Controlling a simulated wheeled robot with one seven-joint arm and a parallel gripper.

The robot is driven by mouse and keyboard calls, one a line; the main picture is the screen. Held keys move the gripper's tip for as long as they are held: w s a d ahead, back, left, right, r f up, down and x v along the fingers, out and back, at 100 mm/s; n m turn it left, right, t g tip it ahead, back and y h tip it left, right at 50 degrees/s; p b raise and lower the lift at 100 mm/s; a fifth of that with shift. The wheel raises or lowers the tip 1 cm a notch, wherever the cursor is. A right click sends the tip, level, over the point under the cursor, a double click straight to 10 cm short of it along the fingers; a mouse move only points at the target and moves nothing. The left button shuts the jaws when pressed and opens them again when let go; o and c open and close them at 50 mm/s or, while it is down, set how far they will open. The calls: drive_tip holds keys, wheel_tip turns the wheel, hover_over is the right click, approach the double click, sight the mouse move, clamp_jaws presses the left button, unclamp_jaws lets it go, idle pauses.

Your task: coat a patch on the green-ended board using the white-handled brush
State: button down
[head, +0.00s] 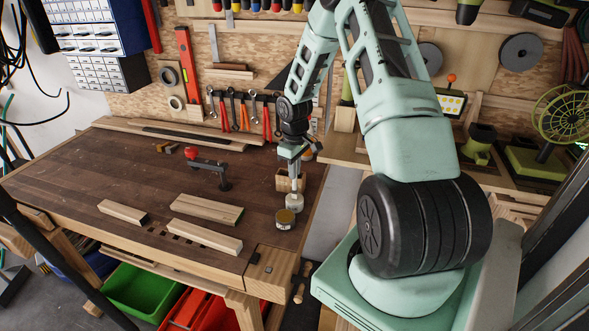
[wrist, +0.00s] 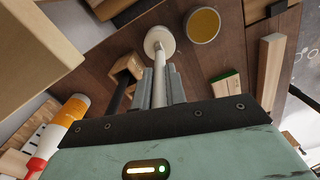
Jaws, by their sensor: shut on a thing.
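My gripper (head: 292,172) is shut on the white-handled brush (wrist: 160,82) and points down near the right end of the bench. The handle runs between the fingers to a wide, round, pale piece (wrist: 159,42); I cannot tell whether this is the brush head or a small pot, or whether it touches the bench. An open tin (wrist: 204,24) with amber contents stands close beside it, also in the head view (head: 284,220). The green-ended board (wrist: 226,89) lies flat to the right in the wrist view; in the head view it appears to be the wide board (head: 206,209).
Two other wood pieces (head: 122,212) (head: 205,237) lie near the front edge. A small wooden box (head: 283,181) stands just behind the brush. A red-knobbed clamp (head: 208,166) is farther back. The bench's left and middle are mostly clear.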

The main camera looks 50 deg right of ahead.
drive_tip(key=shift+r+p, duration=2.55)
drive_tip(key=shift+r, duration=0.9)
drive_tip(key=shift+f, duration=0.1)
